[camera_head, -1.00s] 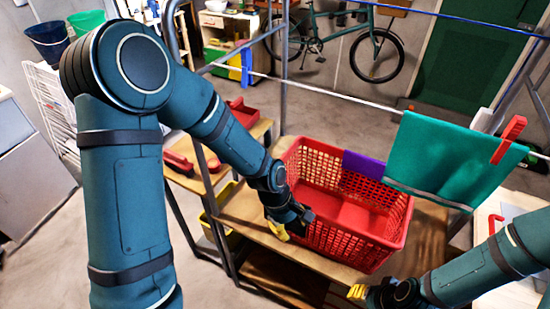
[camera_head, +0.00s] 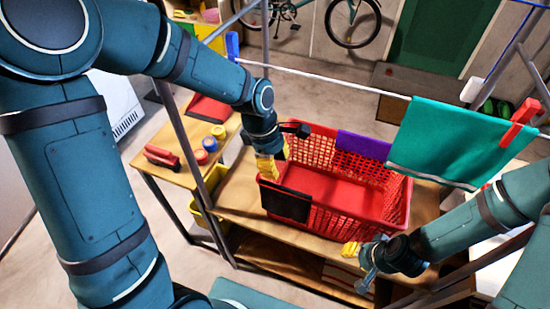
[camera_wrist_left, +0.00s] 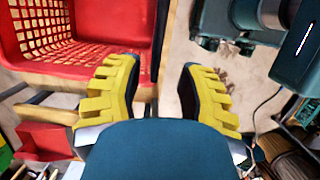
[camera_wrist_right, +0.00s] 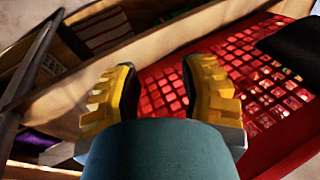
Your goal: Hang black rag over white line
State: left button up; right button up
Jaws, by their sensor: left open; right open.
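The black rag (camera_head: 287,204) hangs over the near left wall of the red basket (camera_head: 365,232); it also shows at the right edge of the right wrist view (camera_wrist_right: 296,44). The white line (camera_head: 325,78) runs above and behind the basket. A teal cloth (camera_head: 455,140) hangs on it, with a red peg (camera_head: 520,122). My left gripper (camera_head: 281,152) is open and empty at the basket's left corner, above the rag. My right gripper (camera_head: 357,265) is open and empty, low by the basket's near right side. In the right wrist view, its fingers (camera_wrist_right: 160,90) point towards the basket wall.
A purple cloth (camera_head: 362,146) lies over the basket's far rim. A blue peg (camera_head: 232,46) is at the line's left. Grey rack posts stand left and right. The line between blue peg and teal cloth is bare.

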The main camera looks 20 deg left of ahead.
aim_at(285, 189)
pick_arm(q)
jog(key=b+x, duration=0.7)
jog(key=x, duration=0.2)
jog(key=shift+f, duration=0.15)
jog(key=shift+b+x, duration=0.6)
jog(key=shift+x, duration=0.2)
grip_shut()
